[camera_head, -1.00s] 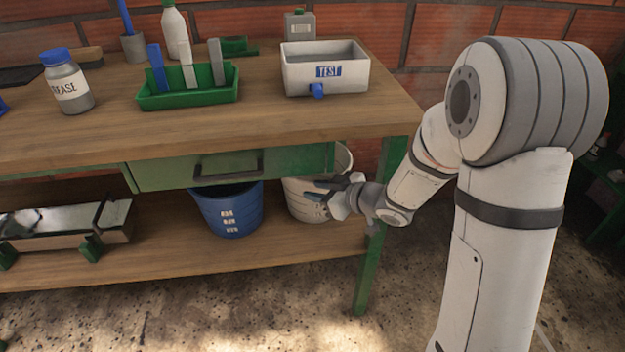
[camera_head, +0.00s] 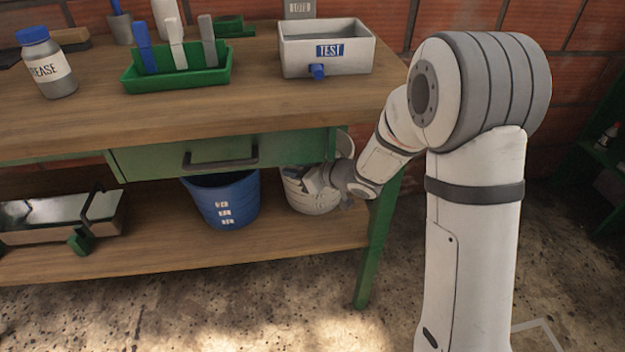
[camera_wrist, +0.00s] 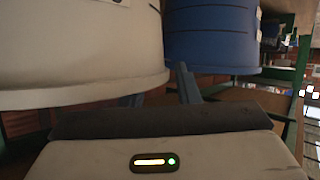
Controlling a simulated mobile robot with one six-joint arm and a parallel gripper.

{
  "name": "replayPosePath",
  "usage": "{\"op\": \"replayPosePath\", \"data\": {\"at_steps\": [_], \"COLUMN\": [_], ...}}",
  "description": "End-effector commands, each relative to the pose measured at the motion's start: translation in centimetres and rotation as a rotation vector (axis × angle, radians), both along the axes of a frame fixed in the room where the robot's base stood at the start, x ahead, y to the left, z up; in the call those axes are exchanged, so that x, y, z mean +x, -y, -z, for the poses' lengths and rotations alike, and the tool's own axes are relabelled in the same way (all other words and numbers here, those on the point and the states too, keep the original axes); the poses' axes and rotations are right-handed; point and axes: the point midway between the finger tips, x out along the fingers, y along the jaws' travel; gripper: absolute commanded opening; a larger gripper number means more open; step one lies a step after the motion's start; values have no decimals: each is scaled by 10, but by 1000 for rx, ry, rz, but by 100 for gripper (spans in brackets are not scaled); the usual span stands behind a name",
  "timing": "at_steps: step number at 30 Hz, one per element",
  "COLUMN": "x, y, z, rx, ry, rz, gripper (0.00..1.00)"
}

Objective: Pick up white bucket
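The white bucket (camera_head: 316,203) stands upright on the lower shelf of the workbench, right of the blue bucket. Its upper part is partly hidden by my gripper and the bench. My gripper (camera_head: 310,179) is at the bucket's front right side, high on its wall. In the wrist view the white bucket (camera_wrist: 75,40) fills the upper left, very close. There my gripper (camera_wrist: 158,86) shows two blue-grey fingers set apart. The left finger is mostly hidden by the bucket. The fingers look open; I cannot tell whether they touch the bucket.
The blue bucket (camera_head: 225,203) stands close on the left, also in the wrist view (camera_wrist: 212,40). The drawer (camera_head: 225,158) and bench top (camera_head: 200,110) lie above. A green bench leg (camera_head: 375,240) stands right of the white bucket, beside my forearm. Floor in front is clear.

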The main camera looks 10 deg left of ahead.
Motion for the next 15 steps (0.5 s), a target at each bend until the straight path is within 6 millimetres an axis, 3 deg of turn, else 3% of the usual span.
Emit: {"op": "replayPosePath", "data": {"at_steps": [6,15], "x": [0,0], "y": [-1,-1], "z": [-1,-1], "rx": [0,0], "ry": [1,0], "rz": [0,-1], "gripper": [27,3]}}
